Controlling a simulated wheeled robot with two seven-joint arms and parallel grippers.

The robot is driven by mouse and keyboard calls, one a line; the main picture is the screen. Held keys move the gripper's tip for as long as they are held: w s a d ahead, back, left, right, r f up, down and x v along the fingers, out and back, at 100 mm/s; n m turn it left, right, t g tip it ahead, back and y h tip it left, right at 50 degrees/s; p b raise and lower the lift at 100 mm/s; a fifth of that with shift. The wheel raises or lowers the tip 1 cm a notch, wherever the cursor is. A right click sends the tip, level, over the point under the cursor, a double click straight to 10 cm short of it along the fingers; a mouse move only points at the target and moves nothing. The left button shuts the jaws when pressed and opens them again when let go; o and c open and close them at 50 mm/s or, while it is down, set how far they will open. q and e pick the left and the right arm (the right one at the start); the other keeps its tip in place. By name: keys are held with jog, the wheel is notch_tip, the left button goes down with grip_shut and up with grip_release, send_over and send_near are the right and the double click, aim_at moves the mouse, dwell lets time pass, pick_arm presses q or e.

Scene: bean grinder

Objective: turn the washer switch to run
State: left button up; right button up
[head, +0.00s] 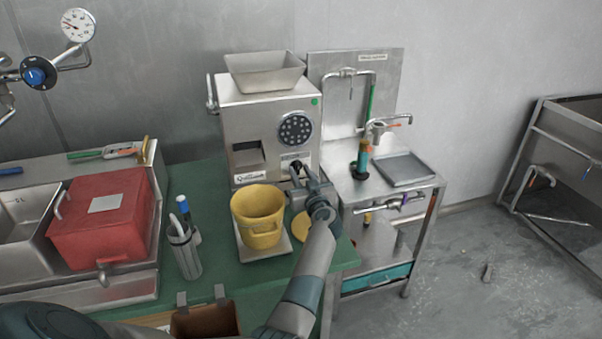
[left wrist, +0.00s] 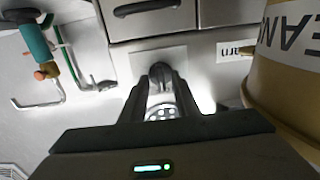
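A dark switch knob (left wrist: 160,74) stands out from a pale plate on the front of the steel machine (head: 262,130), low on its right side. No switch marking is readable, so I cannot tell its setting. My left gripper (head: 300,172) reaches this corner from below. In the left wrist view, the fingers of my left gripper (left wrist: 160,86) lie on both sides of the knob, and the knob fills the gap between their tips. In the head view, the gripper largely hides the knob. My right gripper is not in view.
A yellow bucket (head: 258,220) stands on a scale close left of my left arm. A steel cup (head: 184,254) and a red box (head: 100,216) are further left.

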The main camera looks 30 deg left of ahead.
pick_arm(q)
jog(key=shift+r, duration=0.1)
grip_shut()
